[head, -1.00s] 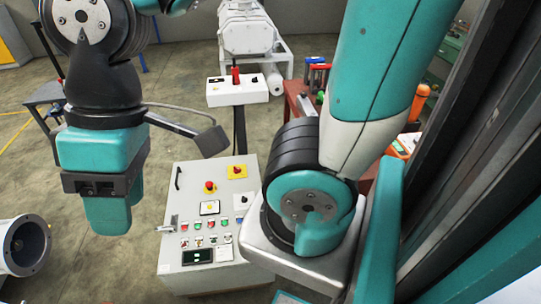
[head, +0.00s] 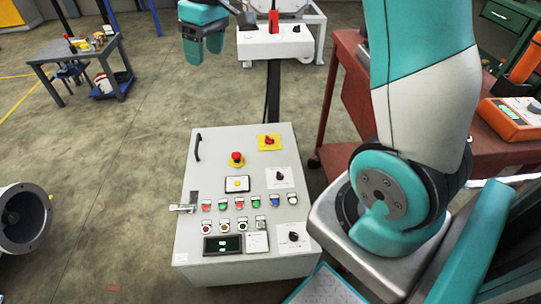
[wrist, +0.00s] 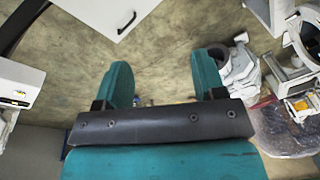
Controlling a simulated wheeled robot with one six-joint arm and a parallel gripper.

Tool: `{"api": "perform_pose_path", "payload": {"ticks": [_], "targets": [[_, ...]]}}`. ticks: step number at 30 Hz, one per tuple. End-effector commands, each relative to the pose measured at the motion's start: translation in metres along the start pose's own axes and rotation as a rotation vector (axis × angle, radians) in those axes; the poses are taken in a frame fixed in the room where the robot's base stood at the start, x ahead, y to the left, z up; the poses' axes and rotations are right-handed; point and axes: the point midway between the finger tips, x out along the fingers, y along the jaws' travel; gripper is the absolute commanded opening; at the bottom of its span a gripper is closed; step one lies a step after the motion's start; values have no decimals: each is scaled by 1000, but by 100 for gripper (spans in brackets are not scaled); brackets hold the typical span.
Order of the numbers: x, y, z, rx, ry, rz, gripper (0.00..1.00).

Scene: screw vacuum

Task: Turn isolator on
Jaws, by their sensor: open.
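My gripper (head: 204,48) is at the top of the head view, left of a white box (head: 276,44) with an upright red handle (head: 274,22). In the wrist view my gripper (wrist: 163,82) is open, with nothing between its two teal fingers. A grey control cabinet (head: 186,240) stands below it in the head view. On its sloped face are a red rotary switch on a yellow plate (head: 269,142) and a red push button (head: 236,158). I cannot tell by label which of these is the isolator. My gripper is apart from all of them.
Smaller buttons and black knobs cover the cabinet's face. A red bench (head: 349,106) with an orange meter (head: 509,120) stands at right. A grey table (head: 60,56) is at upper left. A metal cylinder (head: 24,222) lies at left.

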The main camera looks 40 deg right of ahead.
Motion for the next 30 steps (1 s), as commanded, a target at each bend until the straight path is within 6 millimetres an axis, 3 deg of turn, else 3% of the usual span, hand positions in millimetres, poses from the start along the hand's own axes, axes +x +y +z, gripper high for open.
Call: {"api": "perform_pose_path", "payload": {"ticks": [1, 5, 9, 13, 16, 19, 26, 30], "targets": [[53, 40, -3, 34, -12, 17, 64], [128, 132, -6, 101, -43, 59, 64], [205, 222, 9, 169, -75, 91, 64], [259, 283, 31, 220, -98, 109, 64], [284, 312, 44, 245, -109, 117, 64], [297, 327, 53, 258, -116, 119, 64], [322, 334, 58, 263, -119, 120, 64], [353, 336, 62, 262, -120, 119, 64]]}}
